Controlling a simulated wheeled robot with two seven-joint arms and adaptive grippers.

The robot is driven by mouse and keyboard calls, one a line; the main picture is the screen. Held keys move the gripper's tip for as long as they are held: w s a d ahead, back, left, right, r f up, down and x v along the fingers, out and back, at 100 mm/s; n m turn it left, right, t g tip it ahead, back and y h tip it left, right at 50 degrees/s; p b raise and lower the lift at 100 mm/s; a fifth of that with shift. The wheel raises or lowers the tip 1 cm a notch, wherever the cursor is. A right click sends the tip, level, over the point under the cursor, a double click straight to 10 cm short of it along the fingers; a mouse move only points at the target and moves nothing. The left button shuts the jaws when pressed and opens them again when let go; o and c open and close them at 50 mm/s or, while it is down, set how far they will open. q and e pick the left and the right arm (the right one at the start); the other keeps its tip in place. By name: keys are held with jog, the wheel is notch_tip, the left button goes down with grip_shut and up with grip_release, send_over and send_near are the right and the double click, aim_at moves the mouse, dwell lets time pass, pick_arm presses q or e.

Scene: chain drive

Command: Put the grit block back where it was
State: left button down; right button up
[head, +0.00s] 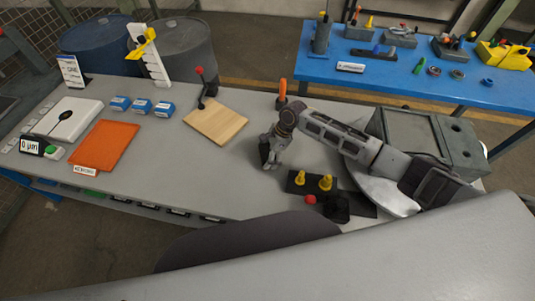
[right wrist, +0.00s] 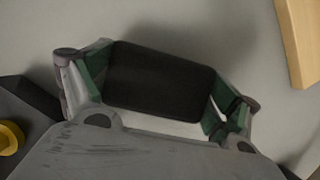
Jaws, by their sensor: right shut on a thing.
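My right gripper (head: 270,160) is shut on the grit block, a dark, nearly black rounded block (right wrist: 160,82). In the right wrist view the block fills the space between the two green-padded fingers of the gripper (right wrist: 158,95). In the head view only a small dark part of the block (head: 264,152) shows at the fingers, over the grey bench (head: 240,180). I cannot tell whether the block touches the bench. My left gripper is not in view.
A wooden board (head: 216,122) lies left of the gripper. A black fixture with yellow knobs (head: 312,184) and a red button (head: 310,199) stands nearer and to the right. Blue boxes (head: 141,106) and an orange mat (head: 104,146) lie farther left.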

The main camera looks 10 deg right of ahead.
jog(key=o, duration=0.7)
jog(key=shift+f, duration=0.1)
jog(key=shift+o, duration=0.2)
jog(key=v, duration=1.2)
